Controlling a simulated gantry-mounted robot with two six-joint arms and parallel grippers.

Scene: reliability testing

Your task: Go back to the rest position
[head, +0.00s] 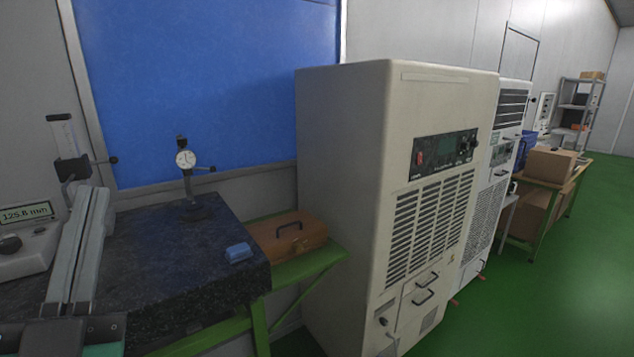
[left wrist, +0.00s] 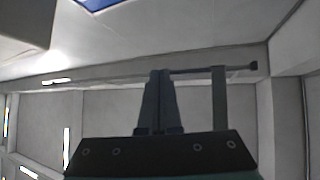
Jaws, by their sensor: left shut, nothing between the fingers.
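My left gripper (head: 92,205) is at the lower left of the head view, its long grey fingers pointing up and away over the dark granite table (head: 175,255). In the left wrist view the fingers of my left gripper (left wrist: 160,75) are shut together with nothing between them. A gauge with a display reading 125.8 mm (head: 25,218) stands behind and left of it, partly hidden by the fingers. The gauge's upright (head: 63,135) rises just beyond the fingertips; I cannot tell whether they touch. My right gripper is in neither view.
On the granite stand a dial indicator (head: 186,160) and a small blue block (head: 239,252). A brown case (head: 287,235) lies beside it on a green frame. A tall beige cabinet (head: 345,180) stands to the right. Open green floor (head: 570,260) lies far right.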

